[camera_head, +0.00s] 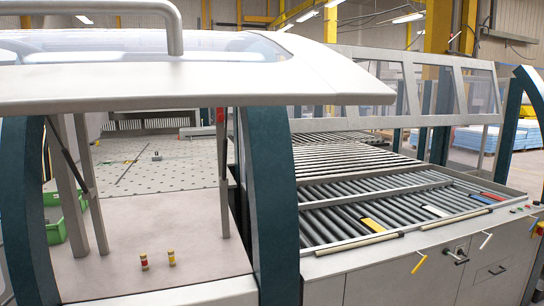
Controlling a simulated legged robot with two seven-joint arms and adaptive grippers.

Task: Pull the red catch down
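A small red block (219,115) sits on the upper part of a thin upright post, under the raised white hood. A flat red piece (493,196) lies at the right end of the roller bed. I cannot tell whether either of these is the red catch. Neither of my grippers is in view, and nothing is seen touching either red part.
The white hood (200,85) with its grey bar handle (168,30) spans the upper left between dark teal posts. A roller bed (390,210) lies right, above a grey cabinet (400,275) with handles.

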